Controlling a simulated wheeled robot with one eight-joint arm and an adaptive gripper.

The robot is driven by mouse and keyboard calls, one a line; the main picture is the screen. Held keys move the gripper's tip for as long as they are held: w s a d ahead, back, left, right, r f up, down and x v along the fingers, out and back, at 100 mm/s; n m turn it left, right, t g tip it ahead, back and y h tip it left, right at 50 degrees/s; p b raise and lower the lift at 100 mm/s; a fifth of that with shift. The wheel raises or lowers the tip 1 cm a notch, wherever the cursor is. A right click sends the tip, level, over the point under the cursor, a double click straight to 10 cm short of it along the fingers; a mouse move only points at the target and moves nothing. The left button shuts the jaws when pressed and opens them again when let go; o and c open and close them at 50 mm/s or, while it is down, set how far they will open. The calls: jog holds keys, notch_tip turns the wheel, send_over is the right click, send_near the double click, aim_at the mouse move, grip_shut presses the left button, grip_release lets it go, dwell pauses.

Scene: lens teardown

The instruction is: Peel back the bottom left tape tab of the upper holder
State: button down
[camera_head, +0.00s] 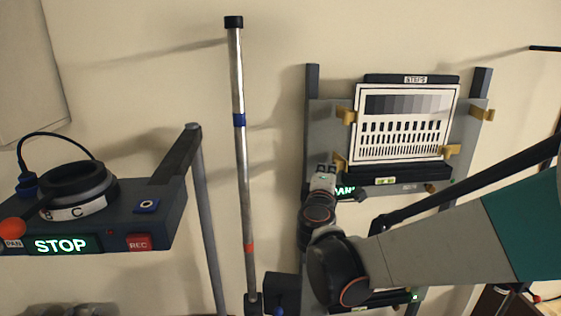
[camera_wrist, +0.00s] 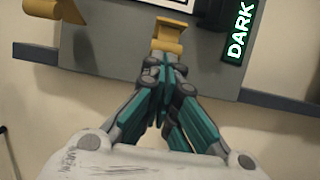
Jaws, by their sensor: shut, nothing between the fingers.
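The upper holder is a grey plate (camera_head: 327,130) on the wall with a black-and-white test chart (camera_head: 411,100). Its bottom left tape tab (camera_head: 339,160) is tan and sits at the chart's lower left corner. In the wrist view that tab (camera_wrist: 170,38) lies straight ahead of the fingertips, its near end looking bent. My gripper (camera_head: 328,170) is shut and empty. In the wrist view the gripper (camera_wrist: 165,62) has its fingertips together right at the tab's near end. I cannot tell whether they touch it.
A lit DARK sign (camera_wrist: 238,32) is near the gripper. A tall metal pole (camera_head: 241,160) and a STOP console (camera_head: 90,220) stand to the left.

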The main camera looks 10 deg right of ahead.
jog(key=shift+d+b, duration=0.35)
jog(key=shift+b, duration=0.05)
jog(key=shift+a, duration=0.1)
dwell(0.4)
